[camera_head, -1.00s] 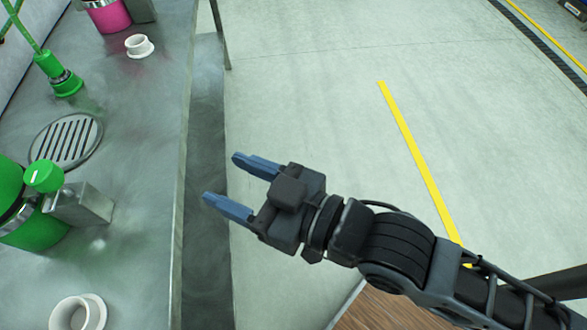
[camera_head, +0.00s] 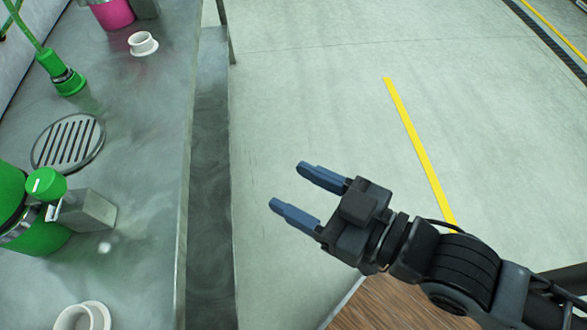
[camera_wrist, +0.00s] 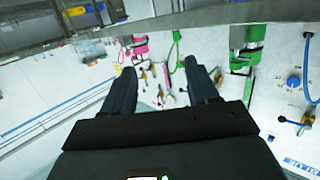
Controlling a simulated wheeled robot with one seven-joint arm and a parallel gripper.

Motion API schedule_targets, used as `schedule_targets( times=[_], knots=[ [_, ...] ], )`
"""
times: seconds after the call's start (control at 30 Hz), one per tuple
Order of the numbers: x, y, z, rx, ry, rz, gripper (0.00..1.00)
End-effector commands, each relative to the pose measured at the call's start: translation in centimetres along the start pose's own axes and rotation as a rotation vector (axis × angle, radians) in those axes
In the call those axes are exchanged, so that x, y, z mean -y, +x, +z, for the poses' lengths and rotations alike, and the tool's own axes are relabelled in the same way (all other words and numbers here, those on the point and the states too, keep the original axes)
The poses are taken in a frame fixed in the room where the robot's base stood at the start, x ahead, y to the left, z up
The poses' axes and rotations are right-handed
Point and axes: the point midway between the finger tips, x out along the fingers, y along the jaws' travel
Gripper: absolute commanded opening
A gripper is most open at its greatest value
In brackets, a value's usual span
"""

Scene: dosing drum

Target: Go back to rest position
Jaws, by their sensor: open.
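My gripper (camera_head: 296,188) is open and empty in the head view. Its two blue fingers point left and stand apart. It is over the floor, to the right of the metal bench (camera_head: 150,200) and clear of its edge. In the wrist view my gripper (camera_wrist: 163,80) shows as two dark fingers with a gap between them. Nothing is between the fingers.
On the bench are a green drum (camera_head: 35,238) with a green knob, a green hose fitting (camera_head: 66,76), a round grate (camera_head: 68,143), white flanged rings (camera_head: 143,43) and a pink container (camera_head: 112,12). The floor (camera_head: 310,95) right of the bench is clear, with a yellow line (camera_head: 420,150).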

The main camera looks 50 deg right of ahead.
Motion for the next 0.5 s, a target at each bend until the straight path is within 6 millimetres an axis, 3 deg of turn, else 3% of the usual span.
schedule_targets(
  times=[0.33,0.5],
  knots=[
    [-0.1,-0.4,0.1,0.005,0.001,0.005,0.59],
    [-1.1,-4.0,0.9,0.037,0.007,0.047,0.59]
  ],
)
